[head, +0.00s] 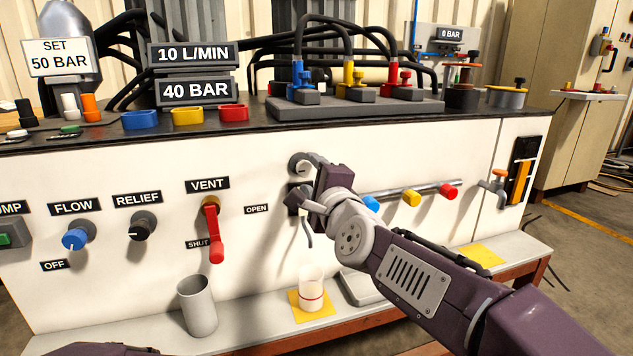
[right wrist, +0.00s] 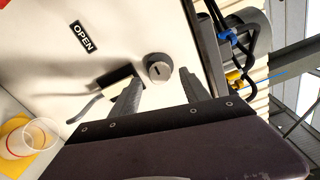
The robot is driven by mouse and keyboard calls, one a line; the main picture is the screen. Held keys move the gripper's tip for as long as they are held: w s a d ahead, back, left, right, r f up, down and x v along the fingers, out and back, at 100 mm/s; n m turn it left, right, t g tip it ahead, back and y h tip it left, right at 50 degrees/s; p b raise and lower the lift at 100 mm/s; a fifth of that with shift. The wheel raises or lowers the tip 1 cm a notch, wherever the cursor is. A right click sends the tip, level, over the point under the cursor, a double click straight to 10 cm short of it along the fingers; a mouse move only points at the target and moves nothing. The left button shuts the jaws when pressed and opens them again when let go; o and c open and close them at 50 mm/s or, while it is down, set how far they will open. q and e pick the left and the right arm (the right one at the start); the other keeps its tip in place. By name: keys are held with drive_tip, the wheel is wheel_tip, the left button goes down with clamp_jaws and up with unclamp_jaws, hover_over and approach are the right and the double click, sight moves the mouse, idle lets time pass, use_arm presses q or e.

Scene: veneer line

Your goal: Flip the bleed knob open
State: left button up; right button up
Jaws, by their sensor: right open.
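The bleed knob, as I take it, is a round grey knob (right wrist: 158,68) with a dark slot mark, on the white panel in the right wrist view. In the head view it shows as a grey round (head: 300,166), partly covered by my gripper. An OPEN label (head: 256,209) is left of it, also seen in the right wrist view (right wrist: 83,37). My right gripper (head: 308,183) is open, its two fingers (right wrist: 157,86) apart on either side of the knob; I cannot tell whether they touch it. My left gripper is out of view.
A bent spout (right wrist: 87,107) sits below the knob, close to one finger. A clear beaker (head: 312,291) stands on a yellow pad below, with a grey cup (head: 198,306) to the left. The red vent lever (head: 213,235) is left; a rail with coloured knobs (head: 411,197) is right.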

drive_tip(key=p+v, duration=0.1)
drive_tip(key=v, duration=0.6)
drive_tip(key=shift+p, duration=0.3)
